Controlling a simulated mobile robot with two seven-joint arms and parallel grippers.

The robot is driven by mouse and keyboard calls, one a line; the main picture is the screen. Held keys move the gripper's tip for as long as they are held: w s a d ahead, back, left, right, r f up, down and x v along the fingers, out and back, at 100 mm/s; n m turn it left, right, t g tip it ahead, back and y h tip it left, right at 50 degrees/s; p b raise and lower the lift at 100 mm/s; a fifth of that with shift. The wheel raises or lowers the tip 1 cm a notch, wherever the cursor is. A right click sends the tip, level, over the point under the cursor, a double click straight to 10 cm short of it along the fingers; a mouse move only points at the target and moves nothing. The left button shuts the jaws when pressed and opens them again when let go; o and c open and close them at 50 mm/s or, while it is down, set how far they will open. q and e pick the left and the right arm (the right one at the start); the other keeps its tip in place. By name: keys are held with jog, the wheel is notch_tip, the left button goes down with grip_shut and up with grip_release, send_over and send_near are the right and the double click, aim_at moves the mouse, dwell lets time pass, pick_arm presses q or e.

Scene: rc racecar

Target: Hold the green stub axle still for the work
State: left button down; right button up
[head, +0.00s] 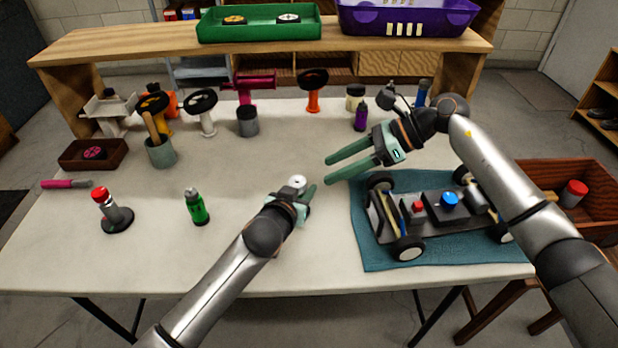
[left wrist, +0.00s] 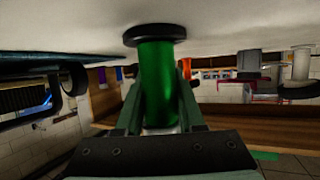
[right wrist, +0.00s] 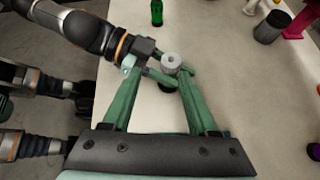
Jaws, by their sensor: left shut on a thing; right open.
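The green stub axle (left wrist: 157,80) is a green cylinder with a black disc at its foot, which sits at the table surface in the left wrist view. Its pale round top shows in the head view (head: 297,182) and in the right wrist view (right wrist: 171,61). My left gripper (head: 301,196) is shut around the green body, one finger on each side. My right gripper (head: 330,168) is open and empty, above the table to the right of the axle. In the right wrist view the axle's top appears between its spread fingers.
An RC car chassis (head: 435,214) stands on a blue mat (head: 372,252) at the right. A green bottle (head: 196,207) and a red-topped stand (head: 113,213) are at the left. Several upright parts and a grey-green cup (head: 161,153) line the back.

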jog(key=t+y, duration=0.2)
send_near(303, 181)
jog(key=x, duration=0.8)
jog(key=shift+a+f, duration=0.1)
jog(key=shift+a, duration=0.25)
grip_shut()
